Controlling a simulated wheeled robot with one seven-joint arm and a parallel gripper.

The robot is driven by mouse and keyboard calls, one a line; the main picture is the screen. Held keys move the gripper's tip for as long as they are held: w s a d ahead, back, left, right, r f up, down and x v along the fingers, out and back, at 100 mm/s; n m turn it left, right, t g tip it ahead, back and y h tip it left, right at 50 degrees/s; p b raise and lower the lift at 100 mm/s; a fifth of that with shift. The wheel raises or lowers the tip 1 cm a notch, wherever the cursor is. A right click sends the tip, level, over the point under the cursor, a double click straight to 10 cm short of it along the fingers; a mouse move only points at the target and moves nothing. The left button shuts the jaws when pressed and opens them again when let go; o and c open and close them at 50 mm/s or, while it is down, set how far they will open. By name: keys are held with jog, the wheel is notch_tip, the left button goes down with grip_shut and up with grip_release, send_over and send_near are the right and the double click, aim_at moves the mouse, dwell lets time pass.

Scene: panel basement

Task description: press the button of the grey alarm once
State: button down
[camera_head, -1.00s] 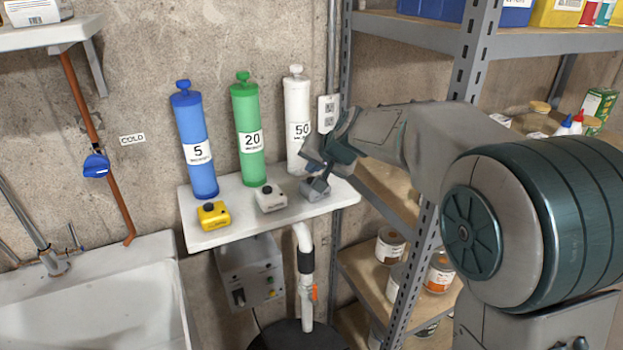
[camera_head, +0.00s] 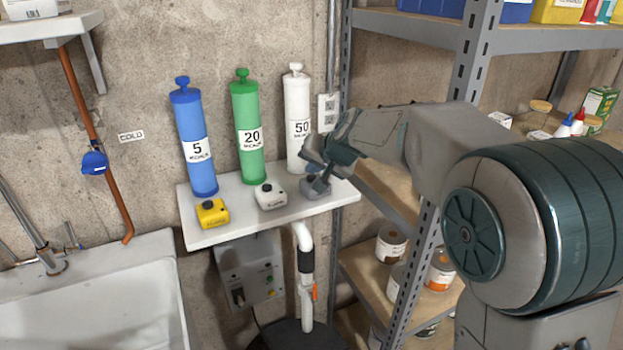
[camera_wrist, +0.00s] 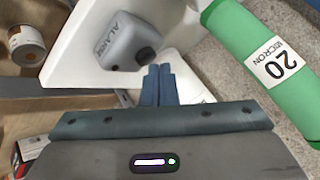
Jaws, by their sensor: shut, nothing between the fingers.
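The grey alarm (camera_head: 312,189) sits on the right end of the white wall shelf, partly covered by my gripper (camera_head: 323,182). In the wrist view the alarm (camera_wrist: 118,38) shows its "ALARM" lettering, with a dark round button (camera_wrist: 146,55) on it. My gripper (camera_wrist: 158,68) is shut and empty. Its fingertips appear right beside the button in the wrist view; I cannot tell whether they touch it or whether it is pressed down.
A yellow box (camera_head: 212,214) and a white box (camera_head: 269,196) with dark buttons stand left on the white shelf (camera_head: 230,231). Blue (camera_head: 194,140), green (camera_head: 247,135) and white (camera_head: 297,115) cylinders stand behind. A metal rack (camera_head: 455,130) is at the right.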

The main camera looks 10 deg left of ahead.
jog(key=shift+f+b, duration=0.4)
jog(key=shift+b, duration=0.05)
dwell(0.6)
jog(key=shift+r, duration=0.15)
jog(key=shift+r+p, duration=0.65)
jog(key=shift+r, duration=0.05)
jog(key=shift+r, duration=0.1)
notch_tip(320, 180, up, 5)
jog(key=p, duration=0.4)
dwell(0.6)
